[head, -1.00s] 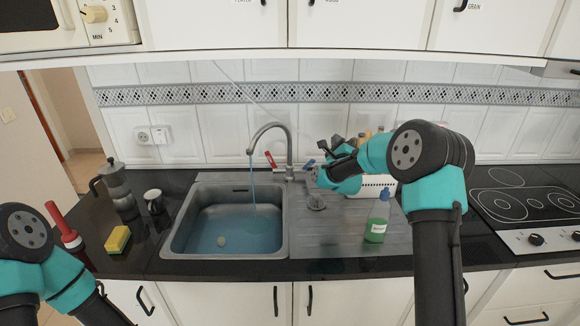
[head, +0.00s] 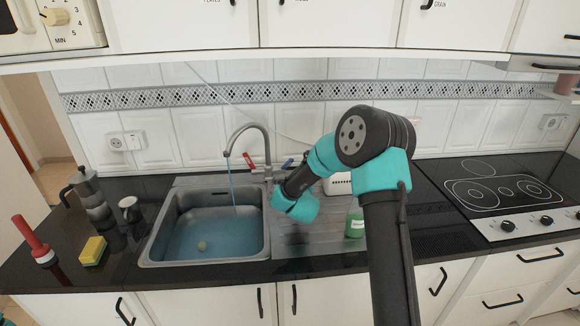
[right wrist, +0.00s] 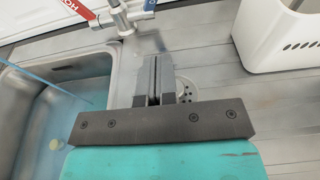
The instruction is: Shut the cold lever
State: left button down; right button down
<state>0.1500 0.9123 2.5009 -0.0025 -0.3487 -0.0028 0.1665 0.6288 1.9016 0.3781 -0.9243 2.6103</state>
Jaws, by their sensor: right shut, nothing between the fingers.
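The grey tap (head: 268,150) stands behind the sink, and a thin stream of water (head: 232,190) runs from its spout into the basin (head: 215,232). The red hot lever (head: 249,161) sits left of the tap's base and the blue cold lever (head: 288,163) sits right. In the right wrist view the blue lever (right wrist: 150,5) is at the top edge, partly cut off. My right gripper (right wrist: 155,60) is shut and empty, over the drainboard in front of the tap and apart from the blue lever. In the head view my arm hides its fingers. My left gripper is out of view.
A white perforated caddy (right wrist: 280,40) stands right of the gripper, with a green bottle (head: 354,224) in front on the drainboard. A moka pot (head: 92,198), a yellow sponge (head: 93,250) and a red-handled tool (head: 33,240) are left of the sink. The hob (head: 503,193) is far right.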

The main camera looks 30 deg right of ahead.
send_near(291, 162)
jog(key=w+f, duration=0.1)
jog(key=f, duration=0.1)
jog(key=w+f, duration=0.1)
jog(key=shift+w+d+f, duration=0.25)
jog(key=shift+d+f, duration=0.15)
jog(key=shift+w+d+r, duration=0.3)
jog(key=shift+w+r, duration=0.05)
jog(key=shift+w, duration=0.25)
jog(key=shift+w+d+r, duration=0.25)
jog(key=shift+w+r, duration=0.1)
jog(key=shift+w, duration=0.3)
jog(key=shift+w+d+r, duration=0.2)
jog(key=shift+w+r, duration=0.15)
jog(key=shift+w, duration=0.1)
jog(key=shift+d, duration=0.15)
